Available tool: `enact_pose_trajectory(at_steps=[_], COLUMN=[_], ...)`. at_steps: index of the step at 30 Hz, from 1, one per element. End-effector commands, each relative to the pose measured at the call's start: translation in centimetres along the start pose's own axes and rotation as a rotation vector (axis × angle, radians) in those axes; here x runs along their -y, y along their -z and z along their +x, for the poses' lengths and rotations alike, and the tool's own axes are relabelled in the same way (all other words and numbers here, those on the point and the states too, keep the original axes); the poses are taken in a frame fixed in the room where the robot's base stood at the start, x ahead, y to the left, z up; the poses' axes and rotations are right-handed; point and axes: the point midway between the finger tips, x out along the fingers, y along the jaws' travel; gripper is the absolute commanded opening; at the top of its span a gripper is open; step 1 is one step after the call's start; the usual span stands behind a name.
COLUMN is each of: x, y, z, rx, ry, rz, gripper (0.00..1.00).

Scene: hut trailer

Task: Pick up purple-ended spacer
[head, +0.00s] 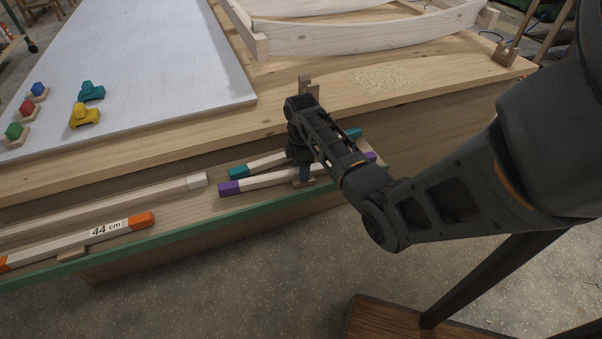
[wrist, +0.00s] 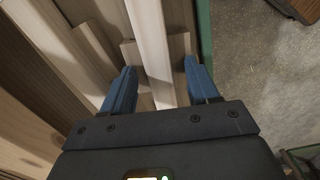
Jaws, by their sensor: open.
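The purple-ended spacer (head: 270,180) is a pale wooden bar with purple ends, lying on the low ledge in the head view. My gripper (head: 304,172) points down over its middle, with a blue finger on the near side. In the wrist view, my gripper (wrist: 162,80) is open, with its two blue fingers on either side of a pale bar (wrist: 150,35), which appears to be this spacer. Its purple ends are outside that view. I cannot tell whether the fingers touch it. My arm hides part of the spacer near its right end.
A teal-ended spacer (head: 262,163) lies close behind it. An orange-ended bar marked 44 cm (head: 82,238) and a white-tipped bar (head: 120,203) lie on the ledge to the left. A green edge strip (head: 190,227) borders the ledge. The workbench (head: 200,137) rises behind.

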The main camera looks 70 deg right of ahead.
Motion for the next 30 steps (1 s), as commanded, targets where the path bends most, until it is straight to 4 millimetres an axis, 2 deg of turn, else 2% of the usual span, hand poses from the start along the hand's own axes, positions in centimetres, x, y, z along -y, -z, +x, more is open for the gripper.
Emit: enact_pose_trajectory(at_steps=[5, 24, 30], x=[0.00, 0.01, 0.02], y=[0.00, 0.00, 0.00], z=[0.08, 0.10, 0.10], rx=[0.000, 0.000, 0.000], ry=[0.000, 0.000, 0.001], rz=[0.000, 0.000, 0.000], gripper=[0.60, 0.00, 0.00])
